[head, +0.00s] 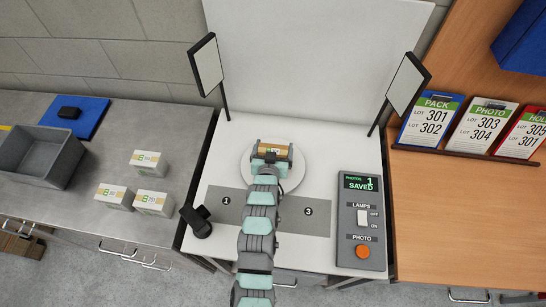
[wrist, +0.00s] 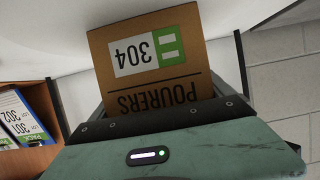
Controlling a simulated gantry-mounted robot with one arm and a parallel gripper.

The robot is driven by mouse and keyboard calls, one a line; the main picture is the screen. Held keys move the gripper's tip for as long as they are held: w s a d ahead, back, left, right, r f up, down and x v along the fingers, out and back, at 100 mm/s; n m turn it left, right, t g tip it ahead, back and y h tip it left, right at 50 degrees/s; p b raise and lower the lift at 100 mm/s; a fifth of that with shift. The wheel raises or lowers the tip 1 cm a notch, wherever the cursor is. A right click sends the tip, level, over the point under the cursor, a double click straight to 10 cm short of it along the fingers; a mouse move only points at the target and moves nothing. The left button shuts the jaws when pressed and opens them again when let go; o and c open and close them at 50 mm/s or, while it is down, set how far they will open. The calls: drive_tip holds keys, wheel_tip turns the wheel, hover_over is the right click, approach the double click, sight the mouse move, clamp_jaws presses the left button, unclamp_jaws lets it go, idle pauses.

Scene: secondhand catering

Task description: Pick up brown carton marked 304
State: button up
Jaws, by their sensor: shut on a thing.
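The brown carton (head: 274,149) is at the round white turntable (head: 297,179) in the photo booth. In the wrist view the carton (wrist: 155,62) shows a white and green label reading 304 and the word POURERS, upside down in the picture. My gripper (head: 271,153) is shut on the carton, with one dark finger on each side of it. My arm and gripper cover part of the carton and of the turntable. I cannot tell whether the carton rests on the turntable or is held just above it.
Several white cartons (head: 147,163) stand on the grey counter at left, near a grey bin (head: 55,157) and a blue mat with a black object. Two lamp panels (head: 207,65) flank the booth. A control box (head: 361,222) reads "1 SAVED". Lot cards (head: 482,128) stand at right.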

drive_tip(key=c, duration=0.7)
drive_tip(key=shift+r, duration=0.15)
